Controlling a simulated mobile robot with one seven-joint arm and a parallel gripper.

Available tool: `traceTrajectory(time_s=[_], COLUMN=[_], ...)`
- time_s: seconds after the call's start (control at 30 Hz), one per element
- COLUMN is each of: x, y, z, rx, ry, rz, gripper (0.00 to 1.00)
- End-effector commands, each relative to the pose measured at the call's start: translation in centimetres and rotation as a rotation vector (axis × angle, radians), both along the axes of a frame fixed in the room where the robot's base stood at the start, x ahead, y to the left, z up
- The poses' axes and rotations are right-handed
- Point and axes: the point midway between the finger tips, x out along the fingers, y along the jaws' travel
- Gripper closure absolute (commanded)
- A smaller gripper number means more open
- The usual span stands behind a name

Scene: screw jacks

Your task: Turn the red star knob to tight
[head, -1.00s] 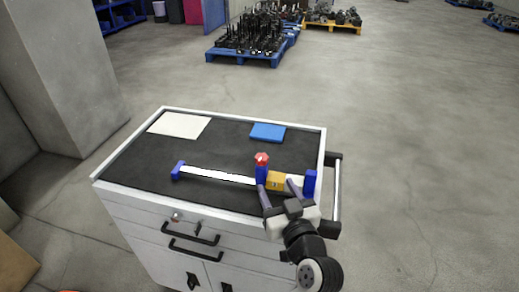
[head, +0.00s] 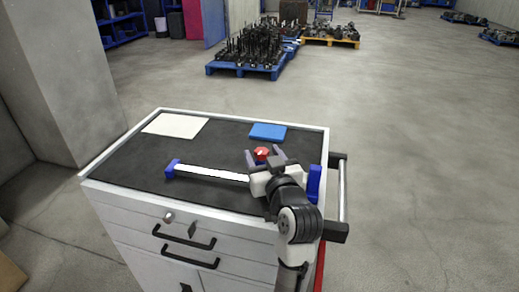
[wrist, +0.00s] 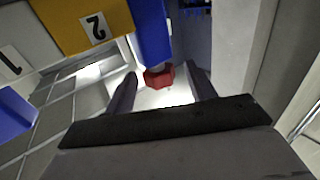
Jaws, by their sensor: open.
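The red star knob (head: 262,152) sits at the far end of the jack on the cart top. It also shows in the wrist view (wrist: 160,75), beside a blue block (wrist: 151,32). My gripper (head: 264,156) is open, with one finger on each side of the knob; I cannot tell whether either touches it. The fingers flank it in the wrist view (wrist: 161,88) too. An orange block marked 2 (wrist: 92,22) and a white part marked 1 (wrist: 12,62) are in the wrist view. My arm hides the orange block in the head view.
The jack's white bar (head: 212,174) runs left to a blue end (head: 172,168); another blue end (head: 314,182) stands right of my arm. A blue plate (head: 267,131) and a white sheet (head: 175,125) lie farther back on the dark cart top (head: 140,158).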

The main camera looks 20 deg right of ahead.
Motion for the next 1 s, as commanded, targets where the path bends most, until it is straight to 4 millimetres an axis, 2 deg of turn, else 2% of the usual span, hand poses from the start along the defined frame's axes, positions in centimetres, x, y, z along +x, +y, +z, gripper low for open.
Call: traceTrajectory(time_s=[0.1, 0.2, 0.6, 0.93, 1.0], x=[1.8, 2.7, 3.3, 3.3, 3.3], y=[-0.1, -0.1, -0.1, -0.1, -0.1], z=[0.2, 0.1, 0.0, 0.0, 0.0], rx=[0.000, -0.001, -0.002, -0.002, -0.001], ry=[0.001, 0.000, 0.000, 0.000, 0.000], rz=[0.000, 0.001, -0.001, -0.001, -0.002], gripper=[0.45, 0.45, 0.46, 0.89, 0.90])
